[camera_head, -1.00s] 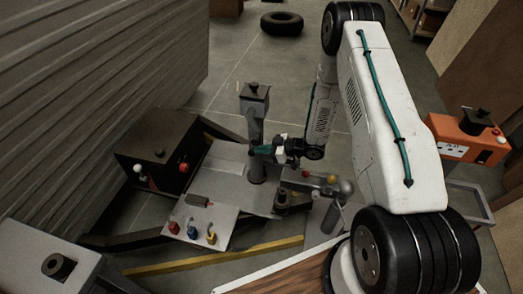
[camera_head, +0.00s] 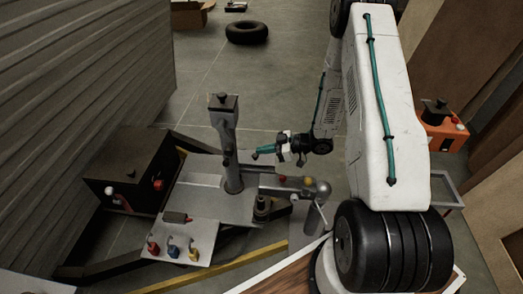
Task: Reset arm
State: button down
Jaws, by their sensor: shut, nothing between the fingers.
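My gripper (camera_head: 272,151) is at the end of my white arm, near the middle of the picture. It is shut and empty, with teal at its tip. It hangs in the air just right of the grey upright post (camera_head: 225,120) of a metal machine. A small gap shows between the gripper and the post. My large white arm link with its teal cable fills the right of the view.
The machine's plate (camera_head: 205,205) carries red, blue and yellow knobs in front. A dark box (camera_head: 130,170) stands left of it. A corrugated wall (camera_head: 80,80) is at left. An orange box (camera_head: 442,130) is at right. A tyre (camera_head: 246,32) lies behind on open floor.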

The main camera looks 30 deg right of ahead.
dwell(0.3)
jog(key=s+d+f+m+g+h, duration=0.1)
jog(key=d+f+m+g+h, duration=0.15)
jog(key=d+f+h, duration=0.5)
jog(key=s+d+r+m+g+h, duration=0.2)
jog(key=s+d+r+m+h, duration=0.1)
jog(key=r, duration=0.4)
jog(key=s+d+r+m+g+h, duration=0.2)
jog(key=s+d+r+h, duration=0.15)
jog(key=r, duration=0.35)
jog(key=s+a+r+m+y, duration=0.1)
jog(key=s+a+r, duration=1)
jog(key=r, duration=0.3)
jog(key=s+a+r+m+y, duration=0.1)
jog(key=s+a+r+m, duration=0.1)
jog(key=s+a+r, duration=0.9)
notch_tip(320, 180, up, 4)
jog(key=shift+s+r, duration=0.2)
jog(key=shift+s, duration=0.75)
